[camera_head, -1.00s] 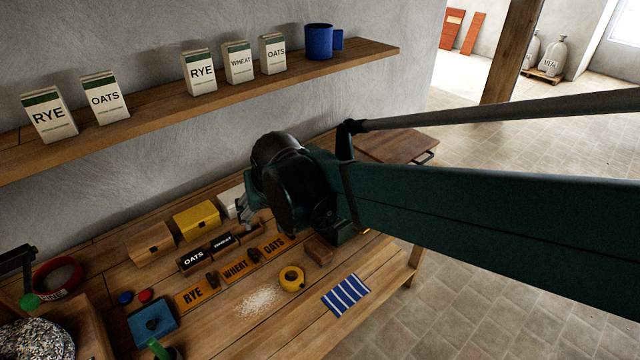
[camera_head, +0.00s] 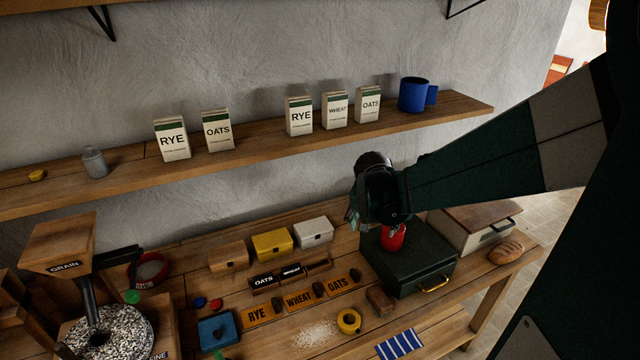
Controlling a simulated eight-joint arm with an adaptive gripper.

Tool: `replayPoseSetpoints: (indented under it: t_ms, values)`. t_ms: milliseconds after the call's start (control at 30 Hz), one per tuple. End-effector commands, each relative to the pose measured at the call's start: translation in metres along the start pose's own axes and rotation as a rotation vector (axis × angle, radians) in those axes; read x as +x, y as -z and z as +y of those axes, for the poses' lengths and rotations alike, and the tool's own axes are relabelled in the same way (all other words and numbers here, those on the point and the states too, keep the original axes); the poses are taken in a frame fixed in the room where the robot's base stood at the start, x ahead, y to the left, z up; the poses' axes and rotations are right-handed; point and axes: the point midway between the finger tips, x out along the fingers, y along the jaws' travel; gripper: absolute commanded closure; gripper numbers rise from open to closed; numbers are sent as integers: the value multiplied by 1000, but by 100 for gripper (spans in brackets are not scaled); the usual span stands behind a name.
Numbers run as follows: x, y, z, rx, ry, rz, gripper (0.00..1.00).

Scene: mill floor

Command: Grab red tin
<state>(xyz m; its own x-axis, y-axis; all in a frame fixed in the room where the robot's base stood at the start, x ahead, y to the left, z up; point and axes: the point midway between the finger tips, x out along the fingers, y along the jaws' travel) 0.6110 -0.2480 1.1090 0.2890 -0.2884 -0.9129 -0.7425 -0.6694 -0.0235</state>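The red tin (camera_head: 392,238) is at the top of the dark green box (camera_head: 415,265) on the bench, right of centre. Its upper part is hidden behind my arm's dark end. My gripper (camera_head: 353,214) shows only in part, at the left side of that end, above and left of the tin. Its fingers are small and dark here, and I cannot tell whether they are open or shut. I see no finger clearly around the tin.
A white box (camera_head: 314,232), a yellow box (camera_head: 272,244) and a wooden box (camera_head: 229,256) stand left of the green box. A shelf (camera_head: 445,114) with packets and a blue mug (camera_head: 413,95) runs above. A bread loaf (camera_head: 506,251) lies at right.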

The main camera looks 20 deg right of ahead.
Motion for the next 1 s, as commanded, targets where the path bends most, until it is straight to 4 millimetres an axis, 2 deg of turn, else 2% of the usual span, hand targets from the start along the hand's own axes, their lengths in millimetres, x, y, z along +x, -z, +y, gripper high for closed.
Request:
replayPoseSetpoints:
  t_ms: [133,400,700,1000]
  values:
    - [12,21,11,63,-34,-7,35]
    - [40,49,34,170,-91,-18,35]
    - [58,60,49,233,-125,-24,35]
    - [60,60,50,236,-127,-24,35]
